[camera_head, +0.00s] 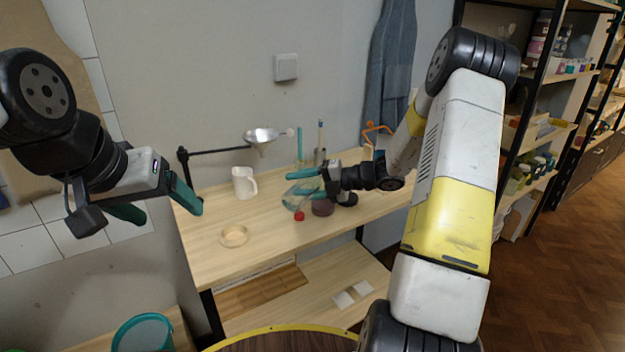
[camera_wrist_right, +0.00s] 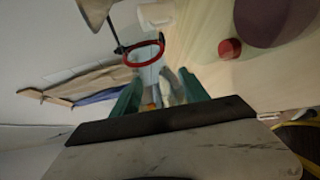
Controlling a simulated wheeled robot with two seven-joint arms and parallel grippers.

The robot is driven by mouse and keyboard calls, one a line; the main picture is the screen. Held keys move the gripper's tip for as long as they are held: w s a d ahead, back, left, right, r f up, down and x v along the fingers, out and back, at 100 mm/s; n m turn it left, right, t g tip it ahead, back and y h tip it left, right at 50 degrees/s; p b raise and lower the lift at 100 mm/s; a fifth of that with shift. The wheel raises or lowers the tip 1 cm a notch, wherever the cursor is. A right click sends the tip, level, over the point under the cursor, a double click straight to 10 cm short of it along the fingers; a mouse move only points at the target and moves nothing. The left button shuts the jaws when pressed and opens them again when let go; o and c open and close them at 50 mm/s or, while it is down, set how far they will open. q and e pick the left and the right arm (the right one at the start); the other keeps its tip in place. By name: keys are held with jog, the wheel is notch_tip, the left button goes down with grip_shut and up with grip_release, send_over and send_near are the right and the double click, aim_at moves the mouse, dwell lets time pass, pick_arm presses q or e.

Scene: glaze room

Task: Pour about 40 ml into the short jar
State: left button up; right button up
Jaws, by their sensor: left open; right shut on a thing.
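My right gripper (camera_head: 301,181) is shut on a clear glass vessel (camera_head: 291,202) above the table. In the right wrist view, the vessel's red rim (camera_wrist_right: 131,62) shows beyond the two green fingers (camera_wrist_right: 160,86). How much liquid it holds, I cannot tell. A low, round, pale open container (camera_head: 234,236) stands on the table's front left part; it may be the short jar, but I cannot be sure. My left gripper (camera_head: 162,209) is open and empty, left of the table and apart from everything.
A white jug (camera_head: 244,183) stands behind, beside a funnel (camera_head: 261,136) on a stand arm. A small red thing (camera_head: 299,216) and a dark maroon round thing (camera_head: 322,208) sit near my right gripper. Bare table lies between the pale container and the red thing.

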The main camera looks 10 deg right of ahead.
jog(key=shift+r+m+y, duration=0.5)
jog(key=shift+r+m, duration=0.2)
jog(key=shift+r, duration=0.05)
dwell(0.4)
jog(key=shift+s+a, duration=0.1)
jog(key=shift+s, duration=0.15)
jog(key=shift+s+a+r, duration=0.1)
jog(key=shift+s+a, duration=0.2)
jog(key=shift+s, duration=0.15)
jog(key=shift+s+a, duration=0.2)
jog(key=shift+a, duration=0.1)
jog(key=shift+a+r, duration=0.1)
dwell(1.2)
